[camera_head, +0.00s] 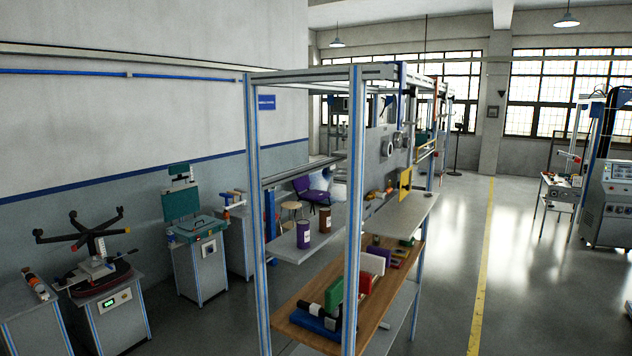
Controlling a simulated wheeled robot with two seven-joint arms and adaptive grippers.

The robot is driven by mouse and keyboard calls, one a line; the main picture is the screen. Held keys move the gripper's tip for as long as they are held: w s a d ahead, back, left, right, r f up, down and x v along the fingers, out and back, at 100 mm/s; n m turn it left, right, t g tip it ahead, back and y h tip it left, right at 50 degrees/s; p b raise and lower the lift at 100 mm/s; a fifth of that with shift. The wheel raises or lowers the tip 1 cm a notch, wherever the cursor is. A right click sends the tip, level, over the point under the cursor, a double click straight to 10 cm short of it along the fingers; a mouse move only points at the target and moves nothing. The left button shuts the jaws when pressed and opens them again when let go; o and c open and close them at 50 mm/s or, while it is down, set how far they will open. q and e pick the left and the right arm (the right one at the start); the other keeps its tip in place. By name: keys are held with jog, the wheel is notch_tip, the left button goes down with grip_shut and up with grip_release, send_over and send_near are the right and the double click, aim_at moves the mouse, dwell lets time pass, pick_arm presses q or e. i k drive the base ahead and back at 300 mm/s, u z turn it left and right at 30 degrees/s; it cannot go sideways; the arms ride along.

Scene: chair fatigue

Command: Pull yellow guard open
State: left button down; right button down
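A small yellow panel (405,184), the only guard-like yellow part I can make out, is on the metal rack in the middle of the view. It is beside a grey upright panel (385,150) with round fittings, above a grey shelf (405,215). It is small and far off, and I cannot tell whether it is open or closed. Neither of my grippers is in view.
A wooden shelf (290,312) holds several coloured parts. Workstations, one with an upturned chair base (85,232), line the left wall. Open floor with a yellow line (482,270) lies to the right.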

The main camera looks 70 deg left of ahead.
aim_at(406, 176)
jog(key=u, duration=1.9)
